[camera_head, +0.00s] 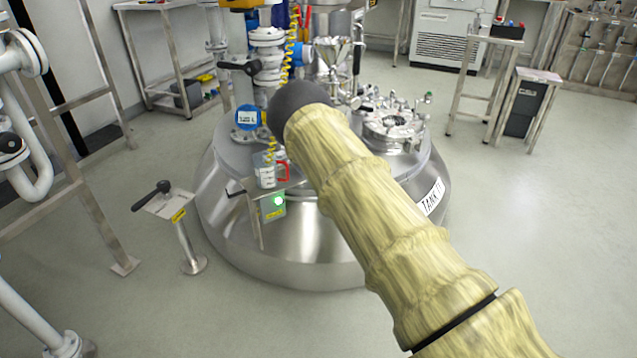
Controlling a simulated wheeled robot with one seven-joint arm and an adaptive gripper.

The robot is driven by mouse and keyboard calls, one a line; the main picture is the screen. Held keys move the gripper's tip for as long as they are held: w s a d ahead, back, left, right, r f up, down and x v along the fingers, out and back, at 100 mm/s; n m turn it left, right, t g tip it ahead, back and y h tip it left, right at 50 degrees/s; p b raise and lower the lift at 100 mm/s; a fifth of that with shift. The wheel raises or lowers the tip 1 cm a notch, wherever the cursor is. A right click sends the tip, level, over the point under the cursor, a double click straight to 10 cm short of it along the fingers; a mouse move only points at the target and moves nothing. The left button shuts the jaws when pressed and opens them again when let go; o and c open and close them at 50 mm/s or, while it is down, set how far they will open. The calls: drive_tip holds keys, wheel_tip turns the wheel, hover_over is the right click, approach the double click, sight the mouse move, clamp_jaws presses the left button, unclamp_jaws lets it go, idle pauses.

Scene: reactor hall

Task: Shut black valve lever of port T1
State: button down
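A black lever (240,66) sits on the white pipework above the steel tank (290,245), left of the tank's centre. Another black lever (152,194) is on a small steel stand on the floor, left of the tank, and points down and left. A yellow label (178,216) on that stand is too small to read. I cannot tell which lever belongs to port T1. My arm, in a yellowish sleeve, reaches from the lower right over the tank and ends in a dark rounded part. My gripper does not show; it is hidden beyond that part.
A small shelf on the tank front holds a clear measuring jug (266,176) with a red handle, above a green-lit box (276,205). A metal frame (85,190) and white pipes stand at left. Benches line the back. The floor at right (540,230) is clear.

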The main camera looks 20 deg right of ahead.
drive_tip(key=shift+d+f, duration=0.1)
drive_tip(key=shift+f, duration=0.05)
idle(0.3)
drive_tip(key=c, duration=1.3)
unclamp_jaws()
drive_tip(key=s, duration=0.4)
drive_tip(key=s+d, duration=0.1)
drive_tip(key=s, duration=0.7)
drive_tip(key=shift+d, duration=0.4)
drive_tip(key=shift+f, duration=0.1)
